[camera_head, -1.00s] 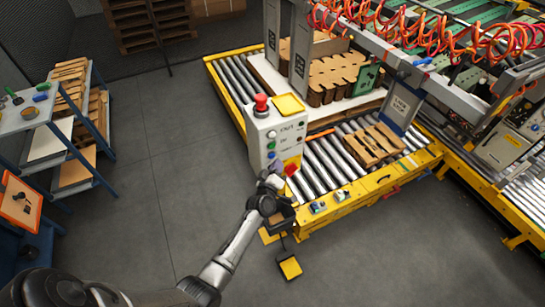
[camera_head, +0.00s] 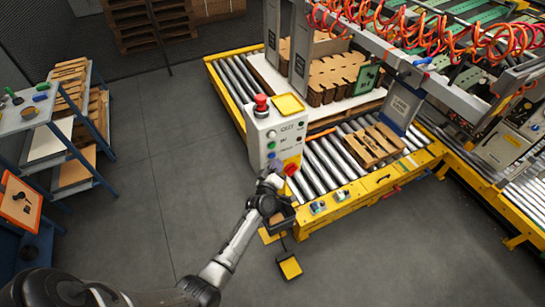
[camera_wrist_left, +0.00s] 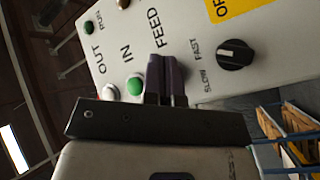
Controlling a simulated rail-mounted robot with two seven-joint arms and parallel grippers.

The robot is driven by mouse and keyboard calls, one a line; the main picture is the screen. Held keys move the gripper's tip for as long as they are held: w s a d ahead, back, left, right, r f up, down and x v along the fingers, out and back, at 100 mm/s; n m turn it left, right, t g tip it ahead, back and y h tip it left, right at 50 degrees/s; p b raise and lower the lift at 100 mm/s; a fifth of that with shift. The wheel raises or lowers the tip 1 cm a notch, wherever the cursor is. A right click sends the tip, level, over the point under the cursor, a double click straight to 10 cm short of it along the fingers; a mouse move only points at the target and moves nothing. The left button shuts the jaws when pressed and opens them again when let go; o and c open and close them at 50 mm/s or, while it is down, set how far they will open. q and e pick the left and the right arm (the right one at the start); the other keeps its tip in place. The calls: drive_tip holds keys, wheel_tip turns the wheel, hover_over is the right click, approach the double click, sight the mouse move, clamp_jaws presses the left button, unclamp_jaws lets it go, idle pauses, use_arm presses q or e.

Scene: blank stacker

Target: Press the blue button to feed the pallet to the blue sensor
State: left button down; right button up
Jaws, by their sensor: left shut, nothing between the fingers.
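The control box (camera_head: 277,136) stands upright at the near end of the roller conveyor, with a column of small buttons on its face. My left gripper (camera_head: 276,167) is shut and empty at the lower part of this face. In the left wrist view my shut fingertips (camera_wrist_left: 165,66) are in front of the panel, in line with the FEED label (camera_wrist_left: 157,30). The fingers hide the spot below that label, so I see no blue button there, nor whether they touch it. A green button (camera_wrist_left: 135,86) shows beside them. The wooden pallet (camera_head: 371,146) lies on the rollers. My right gripper is not in view.
A red emergency knob (camera_head: 261,103) tops the box. A black selector knob (camera_wrist_left: 235,54) is right of my fingers. Small blue-and-white devices (camera_head: 318,207) sit on the yellow conveyor frame (camera_head: 365,190). A yellow foot pedal (camera_head: 290,267) is on the floor. Shelves stand left.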

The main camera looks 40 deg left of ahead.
use_arm(q)
drive_tip(key=shift+w+a, duration=0.1)
drive_tip(key=shift+a, duration=0.2)
